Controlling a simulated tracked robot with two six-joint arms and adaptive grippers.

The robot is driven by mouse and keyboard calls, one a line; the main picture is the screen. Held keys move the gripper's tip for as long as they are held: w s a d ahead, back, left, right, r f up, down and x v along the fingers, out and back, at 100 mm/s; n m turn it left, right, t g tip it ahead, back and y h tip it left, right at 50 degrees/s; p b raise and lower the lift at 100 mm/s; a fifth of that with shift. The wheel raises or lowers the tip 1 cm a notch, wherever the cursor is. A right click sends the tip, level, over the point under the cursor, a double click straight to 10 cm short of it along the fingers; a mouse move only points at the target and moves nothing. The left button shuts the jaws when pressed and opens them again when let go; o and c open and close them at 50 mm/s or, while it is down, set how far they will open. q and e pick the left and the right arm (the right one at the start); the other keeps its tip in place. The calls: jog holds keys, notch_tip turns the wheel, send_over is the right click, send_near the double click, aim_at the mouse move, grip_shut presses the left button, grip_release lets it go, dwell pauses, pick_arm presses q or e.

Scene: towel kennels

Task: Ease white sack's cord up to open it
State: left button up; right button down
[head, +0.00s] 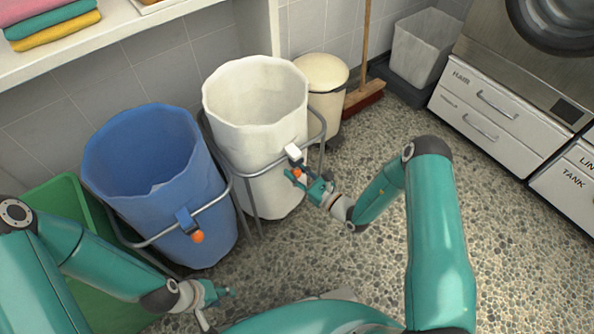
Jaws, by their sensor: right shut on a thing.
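The white sack (256,120) hangs upright in a grey tubular frame, its mouth wide and round. A white cord lock (293,153) sits on its front right side, with an orange cord end (297,173) just below. My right gripper (299,177) is shut on the orange cord end, in front of the sack; its fingers partly hide it. My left gripper (219,306) is low at the bottom of the view, open and empty, away from the white sack.
A blue sack (150,165) with its own orange cord end (197,237) stands left of the white one. A green bin (62,200) is at far left. A cream bin (322,78), broom (362,95) and drawers (500,110) stand behind. Pebbled floor at right is clear.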

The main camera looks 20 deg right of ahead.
jog(key=c, duration=1)
grip_release()
jog(key=shift+w+d+r, duration=0.1)
jog(key=shift+d+r, duration=0.05)
jog(key=shift+r, duration=0.2)
jog(key=shift+o, duration=1)
jog(key=shift+f, duration=0.1)
jog(key=v, duration=1.2)
jog(key=shift+f, duration=0.15)
